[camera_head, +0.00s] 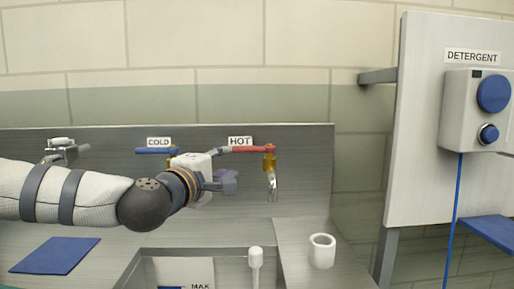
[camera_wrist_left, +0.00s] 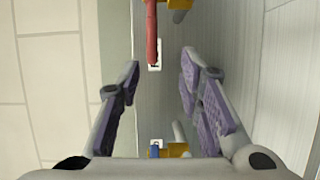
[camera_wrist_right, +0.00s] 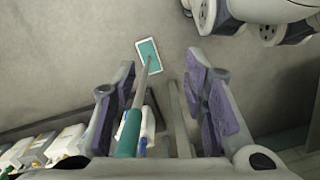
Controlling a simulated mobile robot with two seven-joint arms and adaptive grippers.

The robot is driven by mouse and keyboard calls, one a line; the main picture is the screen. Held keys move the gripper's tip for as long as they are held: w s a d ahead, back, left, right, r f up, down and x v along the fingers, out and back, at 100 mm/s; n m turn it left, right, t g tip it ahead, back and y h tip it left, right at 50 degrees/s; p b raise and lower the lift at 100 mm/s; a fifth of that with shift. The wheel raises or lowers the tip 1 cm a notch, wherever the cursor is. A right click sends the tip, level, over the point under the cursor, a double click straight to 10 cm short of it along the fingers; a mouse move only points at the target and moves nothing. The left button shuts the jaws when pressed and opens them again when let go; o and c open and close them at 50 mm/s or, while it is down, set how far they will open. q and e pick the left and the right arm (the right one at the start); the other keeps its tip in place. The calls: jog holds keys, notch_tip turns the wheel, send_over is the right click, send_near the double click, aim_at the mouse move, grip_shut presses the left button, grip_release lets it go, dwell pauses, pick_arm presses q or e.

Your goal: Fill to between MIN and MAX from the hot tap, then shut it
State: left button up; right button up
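The hot tap has a red lever (camera_head: 252,150) lying level, pointing left from its brass body (camera_head: 269,162), under the HOT label (camera_head: 240,141). Its spout (camera_head: 272,184) hangs below; I cannot make out any water stream. The basin's inner panel shows MAX (camera_head: 200,286) at the bottom edge; MIN and any water level are out of sight. My left gripper (camera_head: 228,182) is open and empty, just left of and below the hot lever. In the left wrist view, the red lever (camera_wrist_left: 152,35) lies ahead between the finger lines. My right gripper (camera_wrist_right: 165,95) is open, over the floor.
The cold tap's blue lever (camera_head: 155,150) is left of the hot one. A white cup (camera_head: 321,252) stands right of the basin. A blue cloth (camera_head: 55,255) lies left. A detergent dispenser (camera_head: 470,125) hangs right. In the right wrist view, a teal-handled pole (camera_wrist_right: 130,132) stands below.

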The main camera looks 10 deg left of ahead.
aim_at(241, 152)
pick_arm(q)
jog(key=w, duration=0.6)
jog(key=w+d+b, duration=0.1)
jog(key=w, duration=0.2)
jog(key=shift+w+r, duration=0.35)
jog(key=shift+w, duration=0.15)
jog(key=shift+w+r, duration=0.1)
jog(key=shift+r, duration=0.1)
pick_arm(e)
jog(key=s, duration=0.1)
jog(key=s+f, duration=0.1)
jog(key=s, duration=0.1)
jog(key=shift+a+f+g, duration=0.1)
jog(key=shift+f+g, duration=0.1)
jog(key=shift+g, duration=0.1)
pick_arm(q)
grip_shut()
